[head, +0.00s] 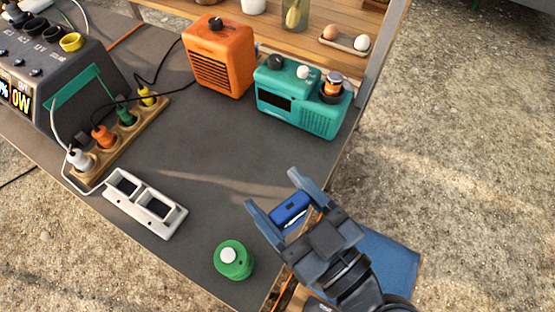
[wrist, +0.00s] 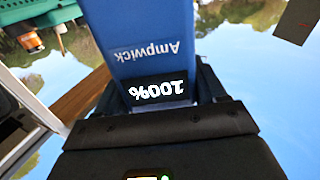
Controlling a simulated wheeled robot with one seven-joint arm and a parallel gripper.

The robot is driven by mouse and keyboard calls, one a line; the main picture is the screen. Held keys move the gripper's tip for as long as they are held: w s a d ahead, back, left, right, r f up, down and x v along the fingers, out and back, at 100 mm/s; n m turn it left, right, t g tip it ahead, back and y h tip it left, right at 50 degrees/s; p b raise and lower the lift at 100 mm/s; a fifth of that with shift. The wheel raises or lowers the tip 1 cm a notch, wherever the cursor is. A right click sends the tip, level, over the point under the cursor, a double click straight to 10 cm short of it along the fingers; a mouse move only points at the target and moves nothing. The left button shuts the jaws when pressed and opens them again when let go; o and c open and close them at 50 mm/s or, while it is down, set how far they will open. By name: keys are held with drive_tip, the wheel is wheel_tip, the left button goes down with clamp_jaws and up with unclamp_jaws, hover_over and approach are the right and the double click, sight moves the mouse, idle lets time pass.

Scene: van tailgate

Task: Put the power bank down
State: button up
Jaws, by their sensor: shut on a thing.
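The power bank (head: 289,206) is a blue block held between the two fingers of my gripper (head: 272,189) near the front right of the dark grey tabletop. In the wrist view the power bank (wrist: 148,40) fills the space between the fingers of my gripper (wrist: 160,90). Its face shows the name "Ampwick" and a lit "100%", both upside down in the picture. My gripper is shut on it. The far end of the power bank runs out of the wrist view. I cannot tell how high it is above the tabletop.
A green round object (head: 234,259) with a white top and a white two-opening frame (head: 146,204) are left of my gripper. A teal device (head: 302,98), an orange box (head: 218,57) and a plug strip (head: 119,137) stand behind. The central tabletop (head: 215,150) is clear.

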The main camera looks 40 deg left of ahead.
drive_tip(key=shift+w+a+f+p, duration=0.25)
drive_tip(key=shift+w+a+f, duration=0.65)
drive_tip(key=shift+w+f, duration=0.75)
drive_tip(key=shift+w+a+f+p, duration=0.3)
drive_tip(key=shift+w+a+f, duration=0.6)
drive_tip(key=shift+w+f, duration=0.75)
drive_tip(key=shift+w+a+f+p, duration=0.25)
drive_tip(key=shift+w+a+f, duration=0.65)
drive_tip(key=shift+w+f, duration=0.7)
drive_tip(key=shift+s+f, duration=0.25)
drive_tip(key=shift+f, duration=0.15)
drive_tip(key=o, duration=1.3)
drive_tip(key=shift+r, duration=0.2)
drive_tip(key=d+b, duration=0.1)
drive_tip(key=d, duration=0.3)
drive_tip(key=s+d+b, duration=0.1)
drive_tip(key=d, duration=0.3)
drive_tip(key=s+d+b, duration=0.1)
drive_tip(key=d, duration=0.3)
